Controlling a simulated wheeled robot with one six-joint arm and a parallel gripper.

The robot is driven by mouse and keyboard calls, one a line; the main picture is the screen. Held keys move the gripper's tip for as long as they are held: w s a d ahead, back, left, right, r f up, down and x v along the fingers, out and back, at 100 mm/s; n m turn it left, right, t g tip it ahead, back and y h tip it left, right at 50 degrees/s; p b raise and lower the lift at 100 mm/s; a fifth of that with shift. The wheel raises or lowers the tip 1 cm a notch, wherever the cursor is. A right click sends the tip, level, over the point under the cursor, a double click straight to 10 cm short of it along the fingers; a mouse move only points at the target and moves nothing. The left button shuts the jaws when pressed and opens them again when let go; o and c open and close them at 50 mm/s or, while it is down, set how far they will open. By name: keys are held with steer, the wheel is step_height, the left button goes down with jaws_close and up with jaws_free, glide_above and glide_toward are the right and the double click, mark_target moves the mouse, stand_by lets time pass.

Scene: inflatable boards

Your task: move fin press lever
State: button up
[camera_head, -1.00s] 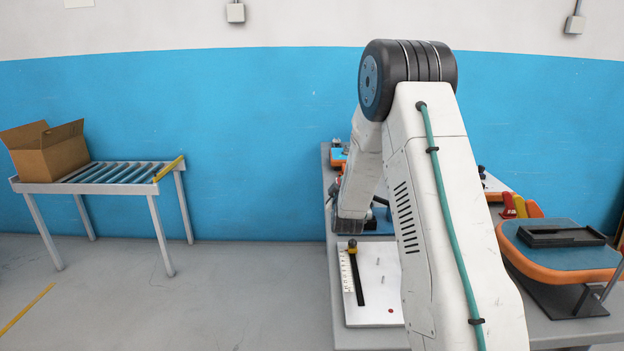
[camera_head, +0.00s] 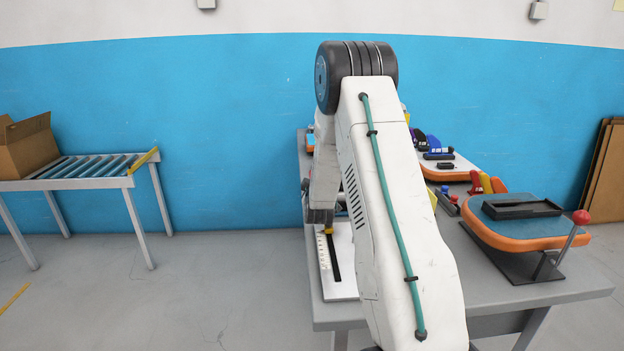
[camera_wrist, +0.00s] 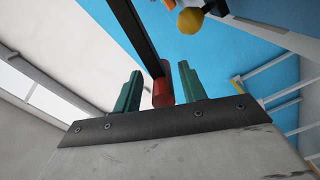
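My gripper (camera_wrist: 160,72) shows in the wrist view with its two green fingers apart. A red cylindrical grip (camera_wrist: 163,88) on the end of a long black bar (camera_wrist: 135,35) lies between them, with gaps on both sides. Its lower end is hidden behind the gripper's front plate. I cannot tell how deep it sits. In the head view, a lever with a red ball (camera_head: 580,217) stands tilted beside an orange-edged blue board (camera_head: 515,236) at the right. My arm hides my gripper in that view.
A white plate (camera_head: 345,288) with a black bar and yellow knob (camera_head: 328,229) lies on the grey table (camera_head: 545,287), close to my wrist. A roller table (camera_head: 90,184) with a cardboard box (camera_head: 30,145) stands left. The floor between is clear.

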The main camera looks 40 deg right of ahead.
steer(key=shift+a, duration=0.1)
steer(key=v, duration=0.7)
steer(key=shift+s+a, duration=0.25)
steer(key=shift+s, duration=0.05)
stand_by(0.3)
